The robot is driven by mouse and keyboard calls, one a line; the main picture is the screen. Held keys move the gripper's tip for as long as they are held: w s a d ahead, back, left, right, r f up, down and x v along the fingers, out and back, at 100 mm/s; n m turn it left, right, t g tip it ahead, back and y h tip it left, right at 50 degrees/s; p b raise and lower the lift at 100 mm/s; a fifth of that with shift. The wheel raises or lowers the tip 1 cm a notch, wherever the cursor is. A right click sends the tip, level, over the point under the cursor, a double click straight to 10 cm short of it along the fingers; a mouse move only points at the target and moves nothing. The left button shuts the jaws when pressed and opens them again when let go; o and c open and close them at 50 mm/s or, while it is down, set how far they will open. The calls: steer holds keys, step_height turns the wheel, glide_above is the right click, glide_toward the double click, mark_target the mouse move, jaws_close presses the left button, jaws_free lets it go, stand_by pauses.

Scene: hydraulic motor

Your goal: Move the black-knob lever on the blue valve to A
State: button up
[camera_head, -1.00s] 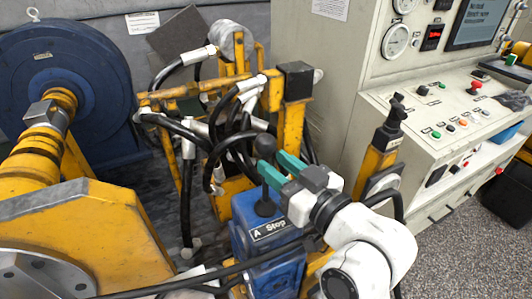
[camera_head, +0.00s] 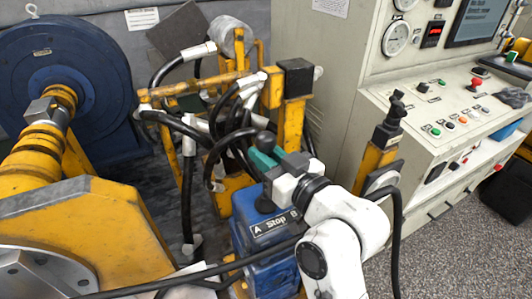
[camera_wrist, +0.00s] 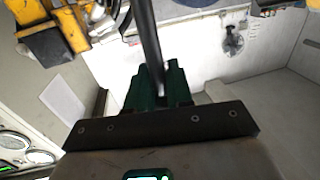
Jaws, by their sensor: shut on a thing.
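The blue valve (camera_head: 270,268) stands in the lower middle of the head view, with a label (camera_head: 275,222) reading A, Stop, B from left to right. The lever's black knob (camera_head: 265,141) shows above the valve. My gripper (camera_head: 261,160) has its green fingers shut on the lever shaft just below the knob. In the wrist view the dark lever shaft (camera_wrist: 149,45) runs between the green fingers (camera_wrist: 157,90). My gripper hides most of the lower shaft in the head view.
Black hoses (camera_head: 225,140) and a yellow frame (camera_head: 190,90) stand close behind the lever. A yellow post (camera_head: 380,150) and a control cabinet (camera_head: 430,100) are to the right. A black cable (camera_head: 180,280) crosses low in front of the valve.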

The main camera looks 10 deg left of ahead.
steer(key=shift+r, duration=0.2)
jaws_close()
steer(key=shift+s+a, duration=0.1)
steer(key=shift+a, duration=0.05)
steer(key=s+a+f+n, duration=0.1)
steer(key=s+a+n, duration=0.2)
steer(key=a+n, duration=0.2)
steer(key=shift+s+h+b, duration=0.15)
steer(key=shift+h+b, duration=0.15)
steer(key=shift+h, duration=0.1)
steer(key=shift+f, duration=0.1)
steer(key=o, duration=0.7)
jaws_free()
steer(key=shift+c, duration=0.2)
